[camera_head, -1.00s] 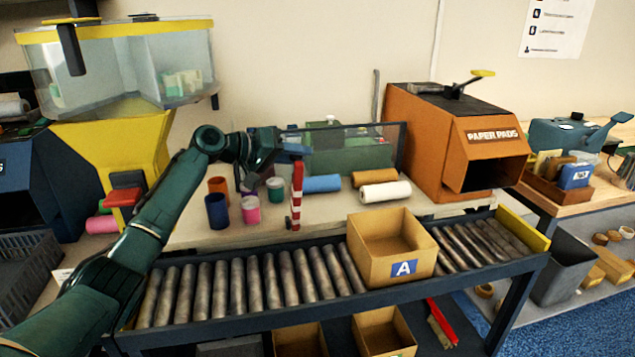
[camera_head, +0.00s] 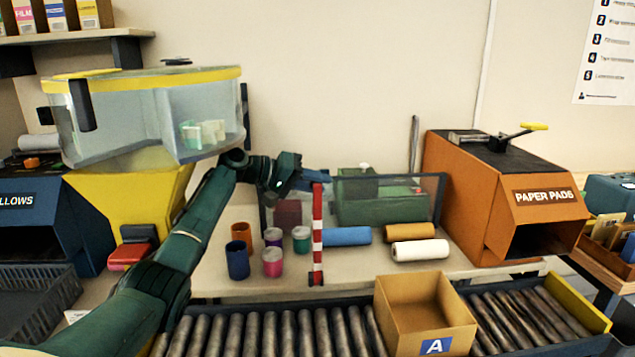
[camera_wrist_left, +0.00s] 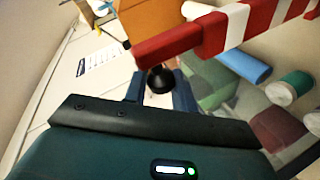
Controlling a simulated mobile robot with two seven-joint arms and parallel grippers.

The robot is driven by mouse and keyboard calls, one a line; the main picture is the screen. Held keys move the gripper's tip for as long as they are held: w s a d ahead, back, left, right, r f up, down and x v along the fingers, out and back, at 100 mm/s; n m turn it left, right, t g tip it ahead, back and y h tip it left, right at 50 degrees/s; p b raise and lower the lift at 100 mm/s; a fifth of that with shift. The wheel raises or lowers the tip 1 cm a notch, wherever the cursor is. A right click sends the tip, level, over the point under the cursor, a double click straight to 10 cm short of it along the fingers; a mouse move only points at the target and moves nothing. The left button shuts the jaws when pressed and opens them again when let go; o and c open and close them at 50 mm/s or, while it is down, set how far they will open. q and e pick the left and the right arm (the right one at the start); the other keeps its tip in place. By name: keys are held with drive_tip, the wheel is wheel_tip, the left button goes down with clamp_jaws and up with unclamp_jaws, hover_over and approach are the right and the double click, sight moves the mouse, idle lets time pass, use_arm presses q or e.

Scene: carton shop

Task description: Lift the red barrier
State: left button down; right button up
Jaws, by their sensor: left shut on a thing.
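The red barrier (camera_head: 318,236), a red and white striped bar, stands upright at the conveyor's far edge in the head view, its foot on a small dark mount. In the left wrist view its red end (camera_wrist_left: 170,46) crosses the top, with a black knob (camera_wrist_left: 159,77) beside it. My left gripper (camera_head: 318,182) is at the barrier's top end. Its fingers (camera_wrist_left: 168,95) are shut around the black knob, as far as the wrist view shows. My right gripper is not in view.
An open carton marked A (camera_head: 393,314) stands on the roller conveyor (camera_head: 260,335), right of the barrier. Several cups, including a blue one (camera_head: 237,262), stand left of it. A blue roll (camera_head: 347,236) lies behind. The orange paper pads machine (camera_head: 465,190) is at the right.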

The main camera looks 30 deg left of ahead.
use_arm(q)
drive_tip(key=shift+f, duration=0.2)
drive_tip(key=c, duration=1.3)
unclamp_jaws()
drive_tip(key=shift+o, duration=0.5)
drive_tip(key=shift+r, duration=0.1)
